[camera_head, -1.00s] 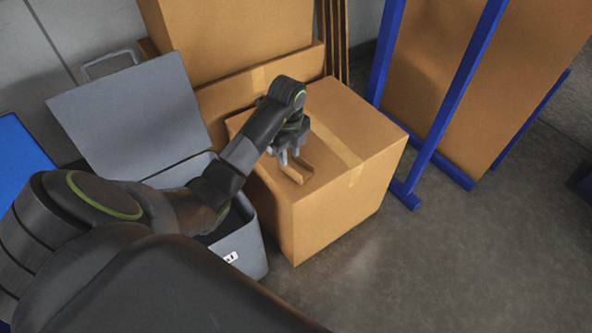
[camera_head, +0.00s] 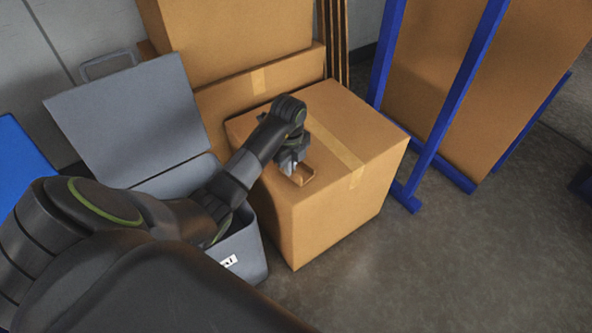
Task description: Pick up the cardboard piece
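The cardboard piece (camera_head: 303,178) is a small bent brown strip on top of a large taped cardboard box (camera_head: 345,220), near the box's left front edge. My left gripper (camera_head: 289,168) points down right at the piece, at its left and back side. The fingers overlap the piece in the picture. The fingertips are small and partly hidden by the wrist, so I cannot tell whether they are open or shut on it. My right gripper is not in view.
A grey bin (camera_head: 253,253) with its lid (camera_head: 130,120) raised stands left of the box, under my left arm. More cardboard boxes (camera_head: 240,40) are stacked behind. A blue metal frame (camera_head: 447,110) stands at the right. The floor at the front right is clear.

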